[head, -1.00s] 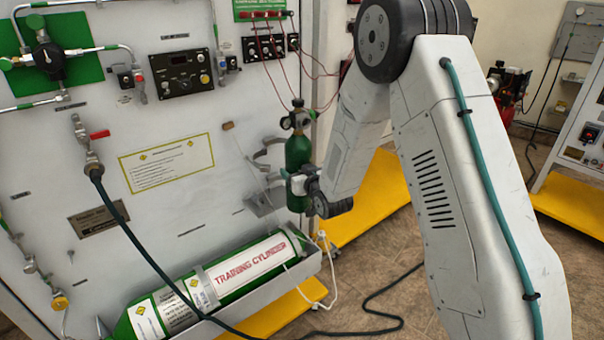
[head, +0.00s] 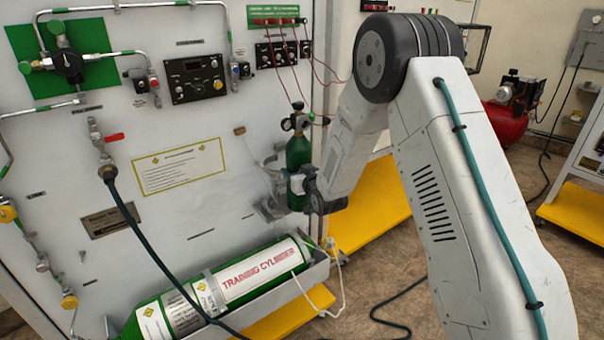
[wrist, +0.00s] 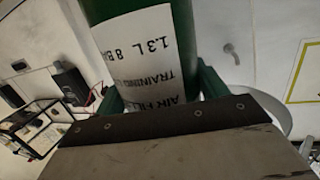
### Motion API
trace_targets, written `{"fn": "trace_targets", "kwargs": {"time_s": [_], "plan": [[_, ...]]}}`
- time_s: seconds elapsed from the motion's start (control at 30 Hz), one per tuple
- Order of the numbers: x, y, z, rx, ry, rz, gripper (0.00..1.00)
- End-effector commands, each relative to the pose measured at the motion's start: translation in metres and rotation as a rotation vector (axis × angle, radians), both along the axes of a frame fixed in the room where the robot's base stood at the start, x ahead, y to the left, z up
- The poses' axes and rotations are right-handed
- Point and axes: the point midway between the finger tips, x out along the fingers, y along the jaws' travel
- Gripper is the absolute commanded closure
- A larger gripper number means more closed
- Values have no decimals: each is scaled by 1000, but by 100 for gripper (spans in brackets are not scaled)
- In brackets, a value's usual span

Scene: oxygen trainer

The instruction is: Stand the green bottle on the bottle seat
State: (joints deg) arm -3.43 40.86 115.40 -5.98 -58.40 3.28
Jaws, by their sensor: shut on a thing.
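The green bottle (head: 299,153) stands about upright beside the training panel, with a gauge and valve on top. My gripper (head: 300,186) is shut around its lower body. In the wrist view the bottle (wrist: 150,50) fills the top middle with its white label, and the jaws (wrist: 158,92) lie on both sides of it. The bottle seat (head: 270,209) is a small grey metal bracket on the panel, just left of the bottle's base. The gripper partly hides the base, so I cannot tell whether it touches the seat.
A grey clip (head: 270,160) juts from the panel left of the bottle. Below lies a large green training cylinder (head: 225,285) in a tray. Thin red leads (head: 290,60) hang above the bottle. A yellow base plate (head: 370,215) lies behind my arm.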

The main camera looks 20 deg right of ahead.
Motion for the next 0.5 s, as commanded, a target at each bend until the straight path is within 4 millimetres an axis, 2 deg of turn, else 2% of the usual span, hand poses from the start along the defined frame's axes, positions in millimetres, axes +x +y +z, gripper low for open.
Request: {"fn": "trace_targets", "kwargs": {"time_s": [0.5], "plan": [[28,11,4,1,-10,1,99]]}}
